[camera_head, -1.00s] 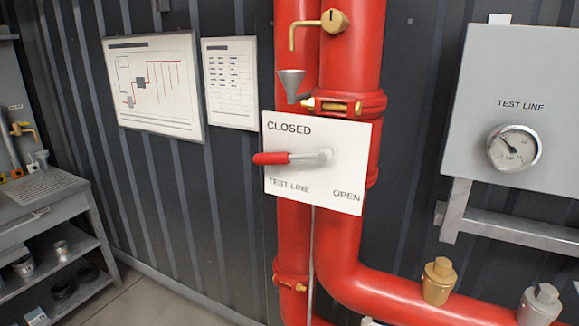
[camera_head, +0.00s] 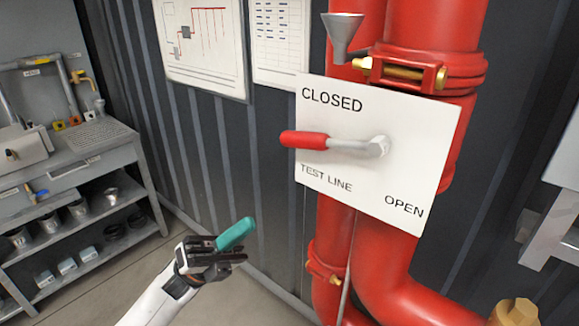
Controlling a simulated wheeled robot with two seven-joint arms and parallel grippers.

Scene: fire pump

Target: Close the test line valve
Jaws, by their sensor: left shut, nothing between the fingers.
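The test line valve is a lever with a red grip (camera_head: 304,139) and a grey shank, on a white plate (camera_head: 420,170) in front of the red pipes. Its lever lies nearly level, pointing left from its pivot on the right. The grip sits below the word CLOSED and above TEST LINE; OPEN is at the plate's lower right. My left gripper (camera_head: 240,248) is low and to the left of the plate, shut and apart from the lever. A teal piece shows at its tip; I cannot tell what it is. My right gripper is out of view.
Red pipes (camera_head: 390,260) run behind and below the plate, with a grey funnel (camera_head: 342,32) above it. A grey workbench (camera_head: 105,155) with shelves stands at the left. A grey bracket (camera_head: 555,230) juts in at the right. The space between my left gripper and the plate looks clear.

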